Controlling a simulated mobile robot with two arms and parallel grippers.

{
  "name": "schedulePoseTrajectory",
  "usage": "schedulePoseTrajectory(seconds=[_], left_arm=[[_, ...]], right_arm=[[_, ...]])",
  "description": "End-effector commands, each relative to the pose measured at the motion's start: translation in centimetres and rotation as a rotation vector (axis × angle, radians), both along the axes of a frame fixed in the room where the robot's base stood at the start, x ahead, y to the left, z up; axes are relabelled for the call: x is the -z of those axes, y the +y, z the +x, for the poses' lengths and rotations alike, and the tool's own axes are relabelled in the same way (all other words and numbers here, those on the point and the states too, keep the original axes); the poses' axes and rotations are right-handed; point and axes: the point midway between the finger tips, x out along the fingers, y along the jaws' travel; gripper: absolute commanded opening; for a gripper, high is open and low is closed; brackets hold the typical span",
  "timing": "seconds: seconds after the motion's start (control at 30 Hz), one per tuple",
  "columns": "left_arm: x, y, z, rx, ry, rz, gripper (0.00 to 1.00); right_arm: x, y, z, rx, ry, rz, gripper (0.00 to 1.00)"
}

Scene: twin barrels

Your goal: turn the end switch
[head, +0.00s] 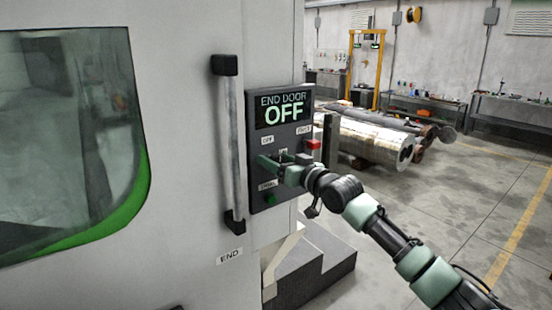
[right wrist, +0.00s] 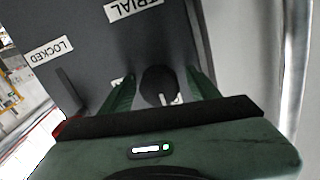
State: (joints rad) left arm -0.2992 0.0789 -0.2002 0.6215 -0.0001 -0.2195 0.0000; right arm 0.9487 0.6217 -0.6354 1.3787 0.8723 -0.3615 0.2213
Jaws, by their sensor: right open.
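The switch is a round black knob (right wrist: 158,80) with a white mark, on a dark control panel (head: 257,135) on the machine. In the right wrist view the knob lies between the two green fingers of my right gripper (right wrist: 162,90), which is open. I cannot tell whether either finger touches it. In the head view my right gripper (head: 276,160) is at the middle of the panel and hides the knob. The panel's display (head: 283,109) reads "END DOOR OFF". My left gripper is not in view.
A vertical door handle (head: 230,145) stands just left of the panel, beside a green-edged window (head: 65,140). A red part (head: 313,144) and a green button (head: 270,198) are on the panel. Large metal cylinders (head: 370,138) lie behind. The floor at right is clear.

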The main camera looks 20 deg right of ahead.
Motion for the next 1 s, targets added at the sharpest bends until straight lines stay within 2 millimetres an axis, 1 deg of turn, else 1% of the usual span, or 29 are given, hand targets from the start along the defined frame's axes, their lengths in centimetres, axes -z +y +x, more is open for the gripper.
schedulePoseTrajectory(seconds=[0.23,0.27,0.3,0.37,0.4,0.47,0.77,1.0], left_arm=[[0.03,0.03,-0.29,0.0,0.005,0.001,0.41],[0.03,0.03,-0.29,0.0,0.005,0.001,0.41],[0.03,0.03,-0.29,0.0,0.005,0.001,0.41],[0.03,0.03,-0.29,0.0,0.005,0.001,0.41],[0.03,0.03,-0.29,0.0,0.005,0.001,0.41],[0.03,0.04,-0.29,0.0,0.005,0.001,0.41],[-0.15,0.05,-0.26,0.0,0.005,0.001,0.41],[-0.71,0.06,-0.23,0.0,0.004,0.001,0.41]], right_arm=[[0.08,0.08,0.09,-0.001,0.0,-0.001,0.61],[0.08,0.08,0.09,0.0,0.001,-0.001,0.56],[0.08,0.08,0.08,0.0,0.001,0.0,0.45],[0.09,0.07,0.08,0.0,0.001,0.0,0.28],[0.1,0.07,0.07,0.0,0.001,0.0,0.17],[0.09,0.06,0.07,0.0,0.001,0.0,0.0],[0.09,0.12,0.06,-0.001,0.012,0.032,0.0],[0.05,0.13,0.08,-0.002,0.058,0.155,0.0]])
